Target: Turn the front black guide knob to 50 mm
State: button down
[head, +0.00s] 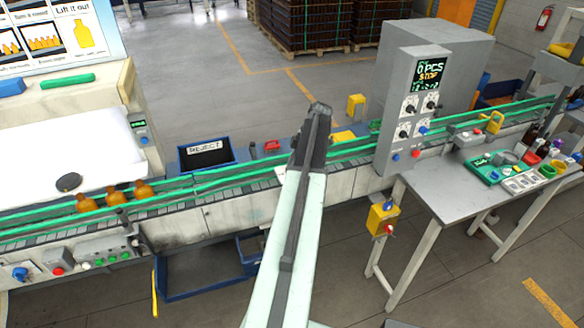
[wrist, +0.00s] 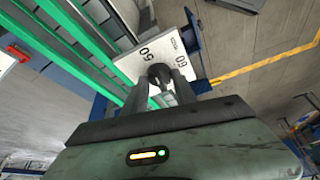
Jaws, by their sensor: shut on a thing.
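In the wrist view, the black guide knob (wrist: 158,73) sits on a white scale plate (wrist: 128,66) marked 50 and 60. My gripper (wrist: 163,84) has one finger on each side of the knob and is shut on it. The fingers and the knob's own body hide part of the plate, and I cannot tell which mark the knob points to. In the head view my arm reaches over the conveyor, and my gripper (head: 318,112) hides the knob there.
Green guide rails (head: 220,180) run along the conveyor. Several amber bottles (head: 115,195) stand on it at the left. A blue reject bin (head: 207,166) lies behind the belt. A grey control cabinet (head: 405,130) and a metal table (head: 440,185) stand at the right.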

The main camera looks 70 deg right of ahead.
jog(key=shift+f+n+g+y, duration=0.1)
jog(key=shift+n+g+y, duration=0.25)
jog(key=shift+n, duration=0.95)
jog(key=c, duration=1)
grip_release()
jog(key=shift+w, duration=0.1)
jog(key=shift+y, duration=0.25)
jog(key=shift+r, duration=0.25)
jog(key=p+v, duration=0.7)
jog(key=shift+r, duration=0.15)
